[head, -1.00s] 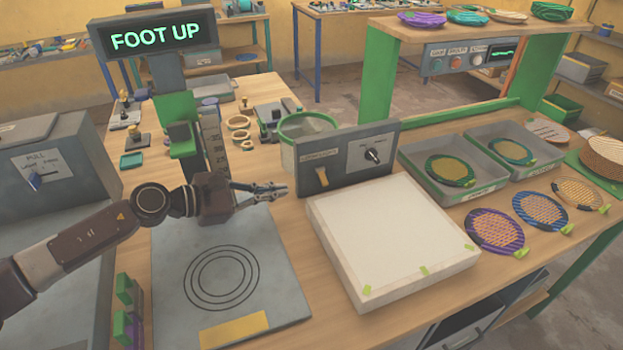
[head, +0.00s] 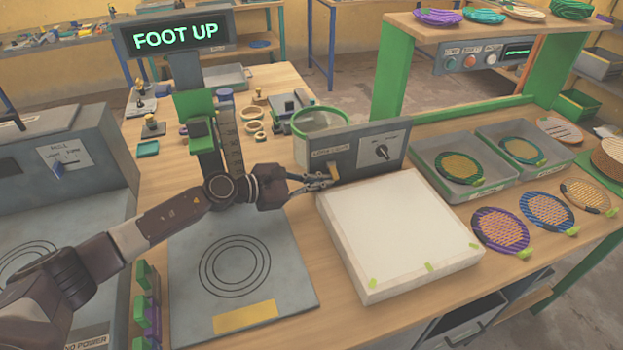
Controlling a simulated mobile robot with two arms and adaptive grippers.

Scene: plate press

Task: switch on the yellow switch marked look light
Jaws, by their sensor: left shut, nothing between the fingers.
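The yellow switch (head: 334,169) is a small rocker on the left part of a grey upright panel (head: 361,157). A label above it is too small to read surely. A black knob (head: 381,151) sits on a pale plate to its right. My left gripper (head: 328,181) is shut and empty, its fingertips at the panel's lower left, just by the switch. The fingers cover part of the switch area, and I cannot tell whether they touch it. My right gripper is not in view.
A white-topped box (head: 400,235) stands in front of the panel. A green-rimmed clear tub (head: 320,122) is behind it. A press plate with rings (head: 285,285) lies below my left arm. A sign (head: 176,36) reads FOOT UP. Grey trays (head: 480,193) hold round meshes at right.

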